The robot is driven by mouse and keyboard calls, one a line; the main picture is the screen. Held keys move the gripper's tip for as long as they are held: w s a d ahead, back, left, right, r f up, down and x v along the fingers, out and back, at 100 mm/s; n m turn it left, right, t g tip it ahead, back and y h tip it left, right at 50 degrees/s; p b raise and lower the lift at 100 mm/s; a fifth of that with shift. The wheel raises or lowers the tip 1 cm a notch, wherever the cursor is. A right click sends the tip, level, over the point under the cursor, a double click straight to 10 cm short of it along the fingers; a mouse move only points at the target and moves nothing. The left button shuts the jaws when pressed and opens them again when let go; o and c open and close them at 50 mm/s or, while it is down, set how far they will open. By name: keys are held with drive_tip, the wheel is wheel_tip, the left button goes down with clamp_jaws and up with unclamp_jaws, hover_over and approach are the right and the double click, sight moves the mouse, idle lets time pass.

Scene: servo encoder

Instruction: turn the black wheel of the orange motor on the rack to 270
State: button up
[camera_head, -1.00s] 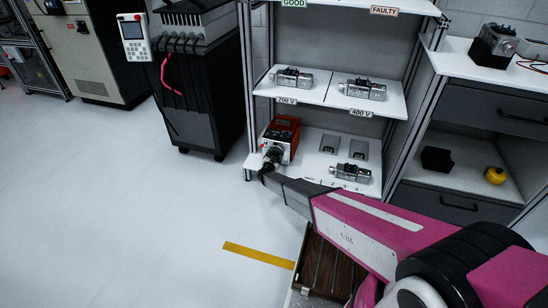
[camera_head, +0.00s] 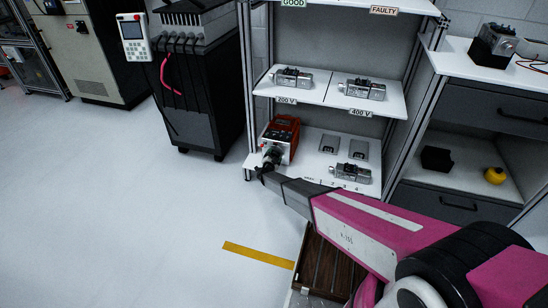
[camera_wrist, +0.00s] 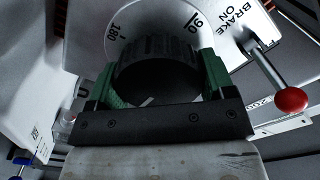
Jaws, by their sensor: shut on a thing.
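The orange motor (camera_head: 283,134) stands on the lower shelf of the rack at its left end. Its front faces my gripper (camera_head: 267,163). In the wrist view, the black wheel (camera_wrist: 155,62) sits between the two green fingers of my gripper (camera_wrist: 158,78), which is shut on it from both sides. The pale dial plate (camera_wrist: 150,18) behind the wheel shows 180 at upper left and 90 at upper right. A small white mark shows low on the wheel. The 270 label is not visible.
A brake lever with a red knob (camera_wrist: 291,100) sticks out right of the wheel, near the words BRAKE ON. Grey units (camera_head: 351,172) stand on the lower shelf right of the motor. A black cabinet (camera_head: 198,85) stands left of the rack. Floor in front is clear at left.

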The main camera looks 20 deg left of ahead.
drive_tip(key=o, duration=0.9)
drive_tip(key=s, duration=1)
drive_tip(key=shift+s, duration=0.4)
drive_tip(key=shift+d+r, duration=0.1)
